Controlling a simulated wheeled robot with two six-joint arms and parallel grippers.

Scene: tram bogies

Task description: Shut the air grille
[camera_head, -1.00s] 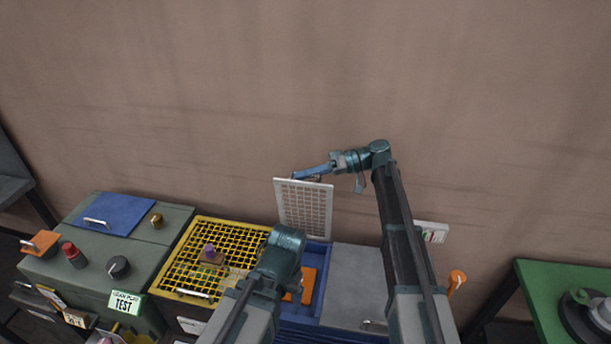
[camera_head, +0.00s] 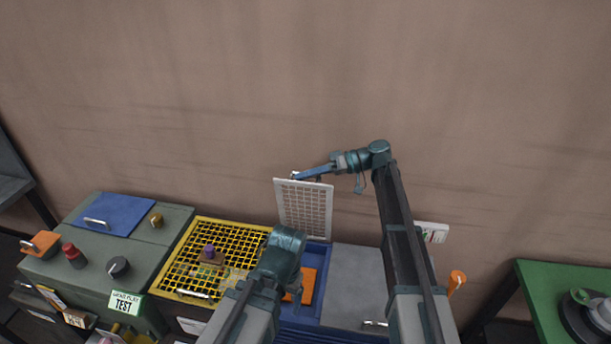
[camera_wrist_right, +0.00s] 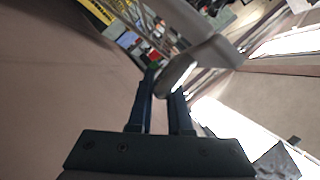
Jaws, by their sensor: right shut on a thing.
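The air grille (camera_head: 305,212) is a white slotted panel standing open, close to upright, at the back of a blue-framed bay (camera_head: 318,262). My right gripper (camera_head: 297,177) reaches in from the right at the grille's top edge. In the right wrist view its two dark fingers (camera_wrist_right: 163,88) are closed on a pale rounded piece, the grille's handle (camera_wrist_right: 178,74). My left arm comes up from the bottom in front of the bay. Its fingers are mostly hidden, so their state does not show.
A grey lid (camera_head: 355,283) lies right. A green cabinet with a blue panel (camera_head: 114,215) stands far left. A green table (camera_head: 560,290) stands right. The wall is behind.

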